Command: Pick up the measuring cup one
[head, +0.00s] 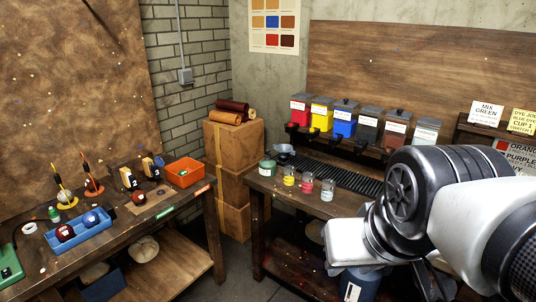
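Three small clear cups stand in a row on the right-hand workbench (275,190). The left one (289,177) has yellow contents, the middle one (307,184) has pinkish-red contents, and the right one (327,190) looks clear or pale. I cannot tell which of them is measuring cup one. My arm reaches in from the right and covers part of this bench. No gripper fingers show, so I cannot see whether they hold anything.
A green jar (267,168) and a grey bowl (283,150) are behind the cups. Several coloured dispensers, including a blue one (343,122), line the bench's back above a black grate (345,176). Stacked boxes (231,150) stand left of it. Another bench (110,255) holds leather balls.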

